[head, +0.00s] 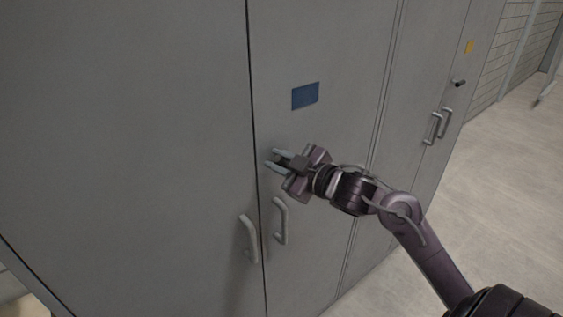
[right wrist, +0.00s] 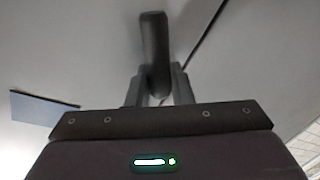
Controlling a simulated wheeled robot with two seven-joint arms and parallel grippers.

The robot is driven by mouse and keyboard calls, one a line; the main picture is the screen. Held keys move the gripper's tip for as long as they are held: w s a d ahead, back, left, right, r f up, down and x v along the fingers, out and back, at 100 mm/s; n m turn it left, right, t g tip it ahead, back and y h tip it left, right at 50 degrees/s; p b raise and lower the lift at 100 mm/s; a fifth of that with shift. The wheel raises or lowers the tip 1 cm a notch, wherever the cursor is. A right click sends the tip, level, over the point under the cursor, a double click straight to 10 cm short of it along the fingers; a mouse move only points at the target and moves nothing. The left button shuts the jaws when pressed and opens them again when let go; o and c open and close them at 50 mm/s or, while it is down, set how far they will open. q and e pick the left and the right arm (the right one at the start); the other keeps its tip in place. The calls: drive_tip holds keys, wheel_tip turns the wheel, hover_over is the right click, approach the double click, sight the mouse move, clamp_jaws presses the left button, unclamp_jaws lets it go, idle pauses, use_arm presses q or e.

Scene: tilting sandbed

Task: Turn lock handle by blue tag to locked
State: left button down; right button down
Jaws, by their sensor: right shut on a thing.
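The blue tag (head: 305,96) is a flat rectangle on the grey cabinet door, above the pull handles. It also shows at the left of the right wrist view (right wrist: 45,108). My right gripper (head: 271,159) is at the door just below and left of the tag, close to the seam. In the right wrist view its fingers (right wrist: 160,85) are shut around the near end of the dark lock handle (right wrist: 153,42), whose rounded bar sticks out past them. In the head view the fingers hide most of the lock handle. My left gripper is not in view.
Two pale pull handles (head: 249,238) (head: 281,220) stand out on either side of the door seam, below my right gripper. Farther right are another cabinet with a yellow tag (head: 470,47), a dark lock handle (head: 459,83) and paired pulls. Open floor (head: 490,210) lies to the right.

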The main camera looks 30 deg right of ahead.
drive_tip(key=n, duration=0.1)
drive_tip(key=b, duration=0.1)
drive_tip(key=n, duration=0.1)
drive_tip(key=shift+a+f+n+h, duration=0.25)
drive_tip(key=shift+f+n+h, duration=0.05)
drive_tip(key=shift+a+f+n+g+h+b, duration=0.2)
drive_tip(key=shift+f+n+g+h+b, duration=0.15)
drive_tip(key=shift+n+b, duration=0.75)
drive_tip(key=shift+a+f+n+h+b, duration=0.1)
drive_tip(key=shift+f+n+h+b, duration=0.1)
drive_tip(key=shift+n+b, duration=0.6)
drive_tip(key=shift+d+f+n+h+b, duration=0.15)
drive_tip(key=shift+n+h+b, duration=0.1)
drive_tip(key=shift+n+b, duration=0.5)
drive_tip(key=shift+a+f+n+h+b, duration=0.15)
drive_tip(key=shift+n+h+b, duration=0.05)
drive_tip(key=shift+n+b, duration=0.6)
drive_tip(key=c, duration=1.3)
unclamp_jaws()
drive_tip(key=shift+c, duration=0.2)
